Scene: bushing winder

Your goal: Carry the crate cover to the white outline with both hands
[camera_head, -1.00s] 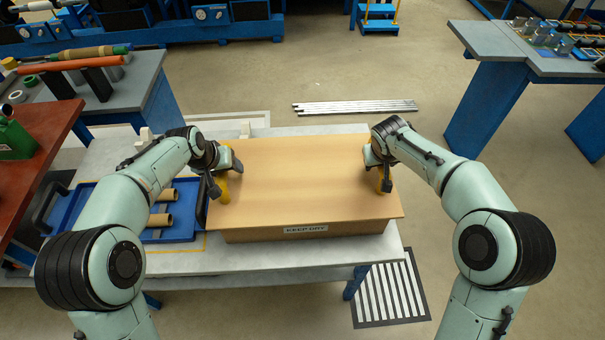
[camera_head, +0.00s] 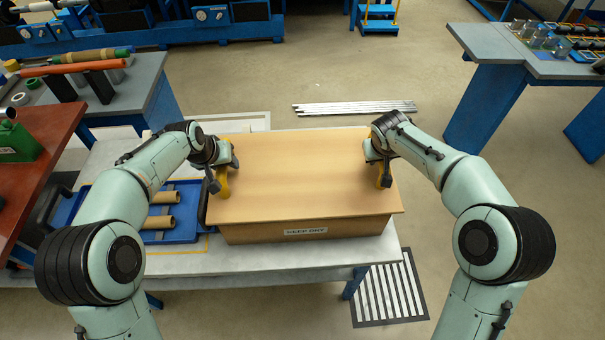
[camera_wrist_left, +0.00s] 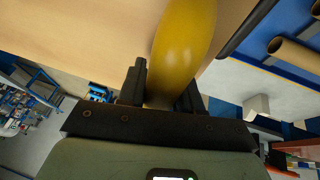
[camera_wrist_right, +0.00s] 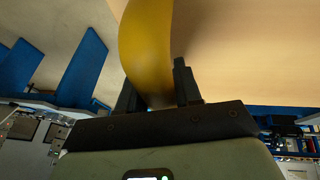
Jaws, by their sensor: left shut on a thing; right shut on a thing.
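The crate cover (camera_head: 300,175) is a flat light-wood panel with a yellow handle near each side. It is over a wooden crate (camera_head: 260,234) labelled KEEP DRY; I cannot tell how large any gap between them is. My left gripper (camera_head: 219,183) is shut on the left yellow handle, which fills the left wrist view (camera_wrist_left: 183,45) between the fingers. My right gripper (camera_head: 383,177) is shut on the right handle, also seen in the right wrist view (camera_wrist_right: 147,45). A pale outline (camera_head: 262,114) shows partly on the floor behind the table; the cover and left arm hide some of it.
The crate stands on a light table (camera_head: 290,271). A blue tray (camera_head: 187,229) with cardboard tubes is left of it. Metal bars (camera_head: 355,107) lie on the floor behind. A striped floor panel (camera_head: 392,293) is front right. A blue-legged bench (camera_head: 490,105) stands right; open floor lies between.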

